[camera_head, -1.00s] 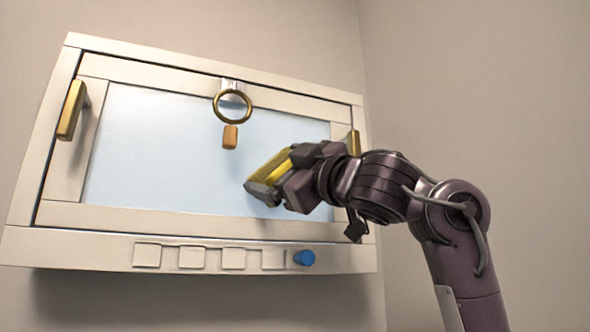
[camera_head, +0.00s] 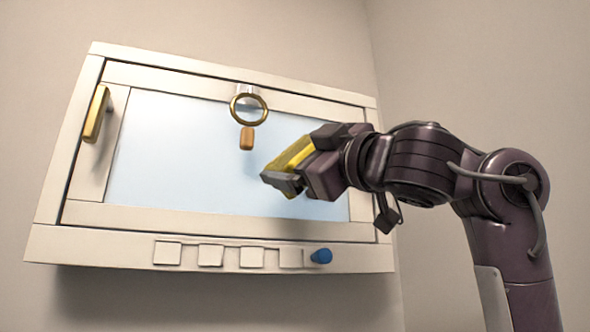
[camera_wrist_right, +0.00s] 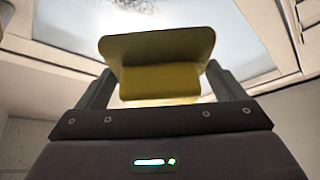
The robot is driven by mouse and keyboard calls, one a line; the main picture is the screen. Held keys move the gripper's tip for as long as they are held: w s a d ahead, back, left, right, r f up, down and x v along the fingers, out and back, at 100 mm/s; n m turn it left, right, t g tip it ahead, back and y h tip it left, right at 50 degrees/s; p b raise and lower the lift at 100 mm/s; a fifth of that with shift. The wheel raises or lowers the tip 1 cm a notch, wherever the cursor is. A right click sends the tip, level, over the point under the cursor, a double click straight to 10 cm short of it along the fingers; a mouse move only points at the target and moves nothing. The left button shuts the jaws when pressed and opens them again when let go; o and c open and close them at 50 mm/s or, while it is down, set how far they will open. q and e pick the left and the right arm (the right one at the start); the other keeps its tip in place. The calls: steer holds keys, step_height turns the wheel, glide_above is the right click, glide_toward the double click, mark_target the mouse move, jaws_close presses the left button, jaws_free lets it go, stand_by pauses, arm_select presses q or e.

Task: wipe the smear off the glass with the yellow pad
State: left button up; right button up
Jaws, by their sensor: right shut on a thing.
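The yellow pad (camera_head: 290,155) is held in my right gripper (camera_head: 297,165), in front of the right part of the pale blue glass (camera_head: 180,150). In the right wrist view the pad (camera_wrist_right: 158,50) sits between the two dark fingers, with its broad yellow plate toward the glass (camera_wrist_right: 215,20). I cannot tell for sure whether the pad touches the glass. A greyish mottled smear (camera_wrist_right: 138,5) shows on the glass at the top edge of the wrist view, beyond the pad. In the head view no smear stands out. My left gripper is out of view.
A cream frame (camera_head: 225,222) surrounds the glass. A brass handle (camera_head: 96,114) stands out at its left. A brass ring (camera_head: 249,109) with an orange tag (camera_head: 247,138) hangs before the glass. Several square buttons and a blue knob (camera_head: 321,256) line the lower ledge.

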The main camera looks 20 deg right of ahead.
mark_target(311, 147)
steer(key=shift+s, duration=0.35)
steer(key=shift+f, duration=0.1)
steer(key=shift+s+d+b, duration=0.1)
steer(key=shift+s+b, duration=0.6)
steer(key=shift+s, duration=0.8)
steer(key=shift+w, duration=0.1)
